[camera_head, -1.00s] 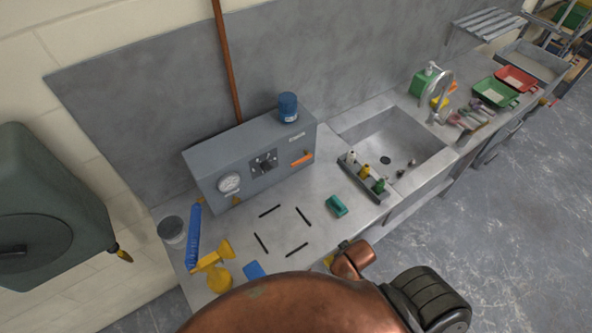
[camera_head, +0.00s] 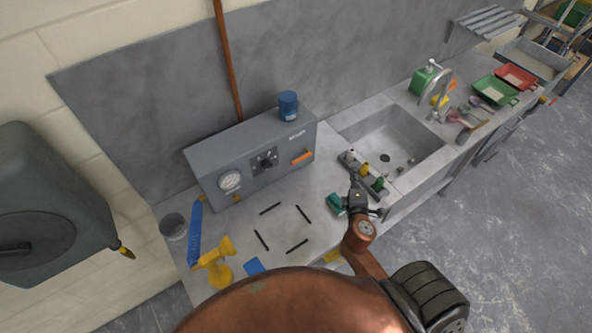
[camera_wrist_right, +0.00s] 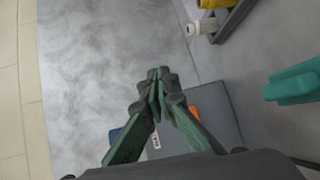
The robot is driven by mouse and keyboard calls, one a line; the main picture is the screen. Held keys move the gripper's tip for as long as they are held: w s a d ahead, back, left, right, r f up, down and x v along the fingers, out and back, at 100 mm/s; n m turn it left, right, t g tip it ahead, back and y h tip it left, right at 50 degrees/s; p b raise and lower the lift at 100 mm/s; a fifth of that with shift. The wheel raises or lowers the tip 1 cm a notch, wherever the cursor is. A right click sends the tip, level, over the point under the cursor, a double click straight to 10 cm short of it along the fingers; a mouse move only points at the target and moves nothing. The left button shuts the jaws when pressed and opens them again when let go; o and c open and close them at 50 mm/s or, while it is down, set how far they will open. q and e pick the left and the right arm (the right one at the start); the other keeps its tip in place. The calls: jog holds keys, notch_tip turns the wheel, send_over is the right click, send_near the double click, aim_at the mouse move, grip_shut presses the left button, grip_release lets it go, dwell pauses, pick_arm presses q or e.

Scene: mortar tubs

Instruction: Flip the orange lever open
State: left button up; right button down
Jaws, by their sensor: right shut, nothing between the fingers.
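The orange lever (camera_head: 301,157) sits on the front of the grey box (camera_head: 222,165), at its right side, lying nearly level with a slight tilt. In the right wrist view the lever (camera_wrist_right: 194,111) shows just beyond my fingers, partly hidden by them. My right gripper (camera_head: 354,172) is shut and empty. In the head view it is over the counter, to the right of the lever and apart from it, in front of the bottle rack. Its fingertips (camera_wrist_right: 158,80) meet in the wrist view. My left gripper is out of view.
A rack with small bottles (camera_head: 364,170) and a teal block (camera_head: 335,204) are close to my right gripper. A blue jar (camera_head: 288,105) stands on the box. The sink (camera_head: 410,145) lies right. The counter before the box holds black strips.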

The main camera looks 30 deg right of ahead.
jog(key=w+a+f+n+t+y, duration=0.1)
jog(key=w+a+n+t+y, duration=0.5)
jog(key=n, duration=1)
jog(key=w+a+f+n+g+y, duration=0.1)
jog(key=a+f+n, duration=0.1)
jog(key=f+n, duration=0.1)
jog(key=a+f+n+g+y, duration=0.1)
jog(key=a+f+n+g, duration=0.1)
jog(key=f+n, duration=0.1)
jog(key=w+a+f+n+g+y, duration=0.1)
jog(key=a+f+n, duration=0.1)
jog(key=f, duration=0.2)
jog(key=shift+w+a+n+g+y, duration=0.25)
jog(key=shift+w+n+g+y, duration=0.1)
jog(key=shift+n+g+y, duration=0.05)
jog(key=b+x, duration=0.1)
jog(key=x, duration=0.9)
jog(key=shift+w+f, duration=0.2)
jog(key=shift+w, duration=0.1)
jog(key=r+p, duration=0.2)
jog(key=r, duration=0.1)
jog(key=shift+s+r, duration=0.1)
jog(key=shift+s, duration=0.1)
jog(key=shift+r+p, duration=0.35)
jog(key=shift+r, duration=0.2)
